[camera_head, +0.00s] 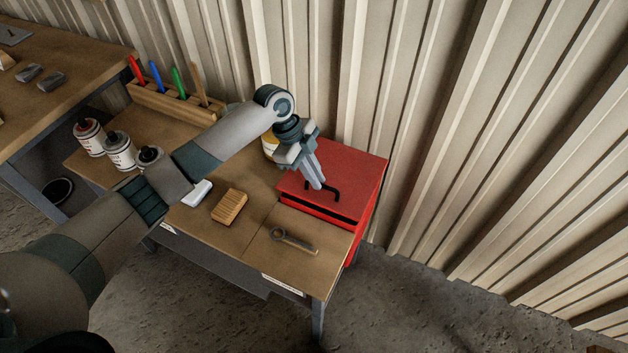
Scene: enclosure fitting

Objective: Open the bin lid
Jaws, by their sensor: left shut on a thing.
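The red bin (345,222) stands at the right end of the wooden bench. Its flat red lid (355,168) has a black handle (334,188) near the front edge. A dark gap shows between the lid's front edge and the bin's front wall. My left gripper (318,186) points down at the handle and is shut on it. The fingertips partly hide the handle's left end. My right gripper is not in view.
Several cans (120,150) and a pen rack (170,104) stand further left. A corrugated wall (420,120) rises close behind the bin.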

